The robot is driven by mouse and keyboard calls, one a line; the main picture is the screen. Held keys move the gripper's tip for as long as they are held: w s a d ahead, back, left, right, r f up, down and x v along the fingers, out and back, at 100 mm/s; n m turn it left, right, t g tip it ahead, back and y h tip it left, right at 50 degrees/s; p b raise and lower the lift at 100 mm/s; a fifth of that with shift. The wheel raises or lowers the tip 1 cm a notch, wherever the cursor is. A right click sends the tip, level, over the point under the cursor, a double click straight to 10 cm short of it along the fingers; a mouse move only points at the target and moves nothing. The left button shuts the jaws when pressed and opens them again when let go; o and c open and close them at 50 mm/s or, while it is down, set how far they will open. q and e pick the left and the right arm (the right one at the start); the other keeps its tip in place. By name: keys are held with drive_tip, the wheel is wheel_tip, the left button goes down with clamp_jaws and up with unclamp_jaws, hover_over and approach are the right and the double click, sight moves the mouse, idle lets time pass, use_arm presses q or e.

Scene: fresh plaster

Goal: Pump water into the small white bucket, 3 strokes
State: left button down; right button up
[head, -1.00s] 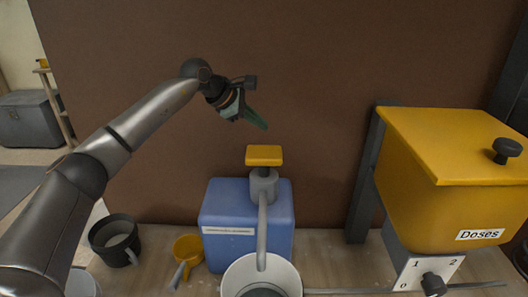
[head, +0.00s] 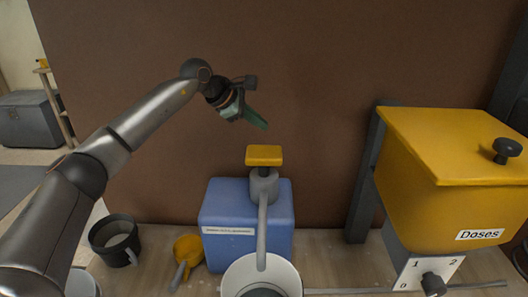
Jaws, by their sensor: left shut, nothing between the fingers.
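The blue pump container (head: 218,245) stands on the bench against the brown wall. Its yellow pump head (head: 264,155) sits raised on a grey collar. A grey spout (head: 262,225) runs down from the collar to the small white bucket (head: 290,272), which is cut off by the bottom edge. The bucket's inside is partly hidden by the spout and a dark shape at the bottom. My left gripper (head: 255,118) is shut and empty, above the pump head and slightly left of it, not touching it. My right gripper is not in view.
A yellow hopper (head: 430,180) marked "Doses", with a dial (head: 433,284), stands on the right. A grey chest (head: 30,120) is in the far left background.

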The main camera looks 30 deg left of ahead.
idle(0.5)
use_arm(q)
drive_tip(key=shift+r+m, duration=0.15)
drive_tip(key=shift+m, duration=0.35)
drive_tip(key=r+m+p, duration=0.1)
drive_tip(key=m, duration=0.4)
drive_tip(key=r+m+p, duration=0.1)
drive_tip(key=m, duration=0.4)
drive_tip(key=r+m+p, duration=0.1)
drive_tip(key=m+p, duration=0.1)
drive_tip(key=m, duration=0.3)
drive_tip(key=shift+s+d+r+m+y, duration=0.15)
drive_tip(key=shift+d+r+m+y, duration=0.15)
drive_tip(key=shift+d+m+y, duration=0.1)
drive_tip(key=shift+f, duration=0.2)
drive_tip(key=b, duration=0.7)
hover_over(261, 153)
wheel_tip(261, 153, down, 8)
drive_tip(key=shift+r, duration=0.15)
drive_tip(key=shift+f, duration=0.4)
